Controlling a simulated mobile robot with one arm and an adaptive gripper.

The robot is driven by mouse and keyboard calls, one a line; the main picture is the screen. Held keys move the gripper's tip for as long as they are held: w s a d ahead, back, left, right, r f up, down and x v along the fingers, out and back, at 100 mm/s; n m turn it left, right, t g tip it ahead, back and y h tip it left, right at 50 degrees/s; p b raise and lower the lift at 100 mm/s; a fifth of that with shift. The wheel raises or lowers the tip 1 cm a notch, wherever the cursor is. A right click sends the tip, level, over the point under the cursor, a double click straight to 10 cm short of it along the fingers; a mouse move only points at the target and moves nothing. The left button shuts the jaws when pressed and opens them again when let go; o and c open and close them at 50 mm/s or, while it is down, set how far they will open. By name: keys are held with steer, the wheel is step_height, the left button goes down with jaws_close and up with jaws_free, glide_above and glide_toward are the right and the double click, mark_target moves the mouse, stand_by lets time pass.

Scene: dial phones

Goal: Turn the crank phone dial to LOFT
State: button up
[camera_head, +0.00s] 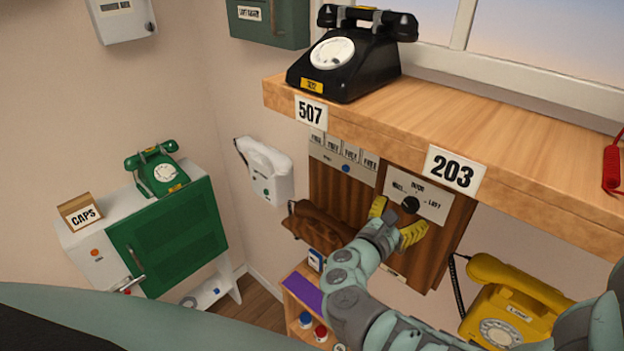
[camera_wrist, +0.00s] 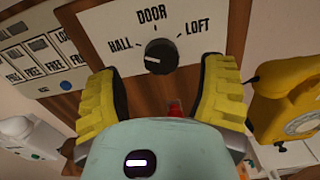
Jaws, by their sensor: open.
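The black round dial knob (camera_head: 410,204) sits on a pale plate (camera_head: 425,210) of the wooden wall phone (camera_head: 432,262), under the shelf. In the wrist view the knob (camera_wrist: 161,56) has HALL at left, DOOR at top and LOFT at right. A short white mark on the knob lies toward its left, on the HALL side. My gripper (camera_head: 396,221) has yellow fingers and is open and empty in front of the phone. In the wrist view its fingers (camera_wrist: 160,72) stand apart on either side below the knob, with visible gaps. A small red part (camera_wrist: 175,107) shows partly behind the gripper.
The wooden shelf (camera_head: 500,160) juts out above the dial, with a black phone (camera_head: 345,65) on it. A second panel with several FREE labels (camera_head: 343,155) is left of the dial. A yellow phone (camera_head: 510,305) hangs at lower right, close to my right finger in the wrist view.

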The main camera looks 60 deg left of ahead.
mark_target(408, 209)
steer(key=shift+w+r, duration=0.1)
steer(key=shift+w, duration=0.5)
steer(key=shift+p+x, duration=0.4)
steer(key=shift+x, duration=0.7)
steer(key=shift+a, duration=0.1)
steer(key=shift+c, duration=0.3)
steer(key=c, duration=1.1)
